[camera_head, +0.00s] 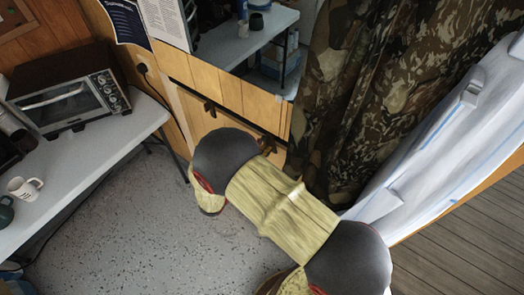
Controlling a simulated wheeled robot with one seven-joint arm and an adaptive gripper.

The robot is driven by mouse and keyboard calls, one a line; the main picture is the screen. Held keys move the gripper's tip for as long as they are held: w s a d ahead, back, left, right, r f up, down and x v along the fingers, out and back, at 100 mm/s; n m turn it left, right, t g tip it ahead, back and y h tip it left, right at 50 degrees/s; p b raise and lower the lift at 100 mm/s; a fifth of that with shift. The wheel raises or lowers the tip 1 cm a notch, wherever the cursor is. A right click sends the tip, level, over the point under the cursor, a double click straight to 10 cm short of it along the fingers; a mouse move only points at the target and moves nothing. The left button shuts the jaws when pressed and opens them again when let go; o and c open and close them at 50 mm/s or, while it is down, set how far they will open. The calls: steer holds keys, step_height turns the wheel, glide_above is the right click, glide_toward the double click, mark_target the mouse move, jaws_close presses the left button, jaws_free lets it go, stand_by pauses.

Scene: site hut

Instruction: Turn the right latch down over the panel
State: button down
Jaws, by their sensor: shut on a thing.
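A wooden panel (202,122) stands low on the plank wall at the middle of the view, partly covered by my arm. A dark latch (210,106) sits at its upper edge on the left. A second dark latch, the right one (267,146), shows at the edge farther right, just above my arm. Its lower part is hard to make out, and I cannot tell its exact angle. My arm reaches across from the lower right and blocks the area below the right latch. My gripper is hidden behind the arm.
A grey table (98,130) at left holds a toaster oven (70,100) and a white mug (24,187). A camouflage curtain (385,80) hangs to the right of the panel. A white padded surface (450,140) is at far right. Speckled floor (130,230) is clear at lower left.

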steer(key=shift+f+m+b, duration=0.1)
steer(key=shift+m+b, duration=1.1)
steer(key=shift+m, duration=0.2)
steer(key=c, duration=1.4)
jaws_free()
steer(key=v, duration=1.2)
